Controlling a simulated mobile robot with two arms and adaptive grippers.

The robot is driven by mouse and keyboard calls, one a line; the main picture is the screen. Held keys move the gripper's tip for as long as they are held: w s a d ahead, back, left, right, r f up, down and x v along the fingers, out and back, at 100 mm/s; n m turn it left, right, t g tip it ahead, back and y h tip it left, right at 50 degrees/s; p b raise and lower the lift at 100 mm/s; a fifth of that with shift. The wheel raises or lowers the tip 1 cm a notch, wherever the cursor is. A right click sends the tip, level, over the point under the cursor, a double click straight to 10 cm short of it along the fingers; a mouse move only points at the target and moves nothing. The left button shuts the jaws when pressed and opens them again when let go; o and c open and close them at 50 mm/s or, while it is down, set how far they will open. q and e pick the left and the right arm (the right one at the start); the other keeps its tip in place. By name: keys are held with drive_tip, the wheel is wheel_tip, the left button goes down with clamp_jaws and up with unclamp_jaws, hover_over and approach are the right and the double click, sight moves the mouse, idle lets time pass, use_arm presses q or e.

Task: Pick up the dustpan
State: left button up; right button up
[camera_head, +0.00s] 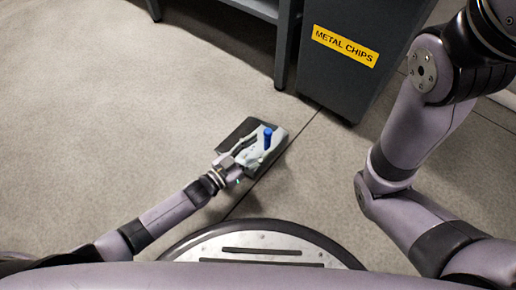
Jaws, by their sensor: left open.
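The dustpan (236,134) lies on the floor near the middle of the view, a dark grey pan with a short blue handle (267,137) standing up from it. My left gripper (258,150) reaches over the pan from the lower left and covers much of it. Its light grey fingers are open and lie around or beside the blue handle; I cannot tell which. Whether they touch it is not clear. My right arm comes down at the right, and its gripper is out of view.
A dark grey bin (350,65) with a yellow "METAL CHIPS" label stands behind the dustpan to the right. A dark table or bench leg (285,45) is beside it. The concrete floor (110,110) at the left is clear.

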sight(265, 141)
use_arm(q)
drive_tip(key=w+d+b, duration=0.1)
drive_tip(key=b, duration=0.1)
drive_tip(key=w+d+f+b, duration=0.1)
drive_tip(key=w+b, duration=0.1)
drive_tip(key=shift+w+d, duration=0.15)
drive_tip(key=shift+d, duration=0.1)
drive_tip(key=shift+w+d+r, duration=0.25)
drive_tip(key=shift+w, duration=0.05)
drive_tip(key=shift+c, duration=0.5)
clamp_jaws()
drive_tip(key=shift+r, duration=0.15)
